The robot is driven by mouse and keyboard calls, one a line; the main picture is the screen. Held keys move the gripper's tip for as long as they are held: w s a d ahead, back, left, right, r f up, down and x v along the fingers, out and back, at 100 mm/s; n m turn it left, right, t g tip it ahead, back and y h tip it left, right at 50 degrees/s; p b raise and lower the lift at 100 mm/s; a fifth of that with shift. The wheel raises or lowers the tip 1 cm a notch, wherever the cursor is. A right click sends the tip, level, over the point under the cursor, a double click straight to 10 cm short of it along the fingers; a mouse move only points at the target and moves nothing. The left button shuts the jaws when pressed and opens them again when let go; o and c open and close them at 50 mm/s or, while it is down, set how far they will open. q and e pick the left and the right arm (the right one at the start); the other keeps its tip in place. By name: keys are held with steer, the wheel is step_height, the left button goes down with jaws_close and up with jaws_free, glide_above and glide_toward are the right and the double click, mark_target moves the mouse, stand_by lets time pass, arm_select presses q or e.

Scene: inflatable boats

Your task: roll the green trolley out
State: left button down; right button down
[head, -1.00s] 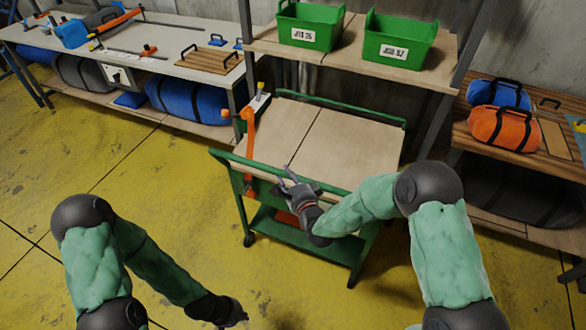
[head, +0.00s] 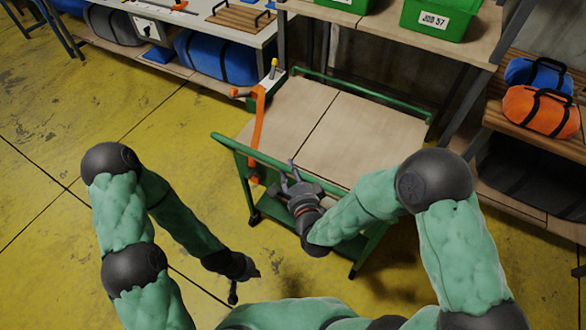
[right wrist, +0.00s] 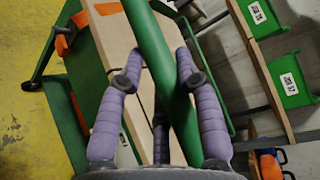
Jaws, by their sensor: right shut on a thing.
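The green trolley (head: 275,152) stands in front of the shelf, with pale wooden boards on its top. Its green handle bar (head: 250,151) runs along the near side. My right gripper (head: 291,170) is shut on this bar; in the right wrist view the bar (right wrist: 150,45) passes between its purple fingers (right wrist: 157,75).
A workbench (head: 190,20) with blue bags (head: 215,58) below stands at the back left. Green bins (head: 437,20) sit on the shelf above the trolley. A rack with an orange bag (head: 540,110) is right. The yellow floor (head: 90,100) is open at left.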

steer(key=shift+s+a+f, duration=0.15)
steer(key=shift+s+f, duration=0.05)
steer(key=c, duration=1.2)
jaws_free()
steer(key=o, duration=0.4)
steer(key=shift+s+r, duration=0.1)
steer(key=shift+c, duration=0.2)
steer(key=v, duration=1.2)
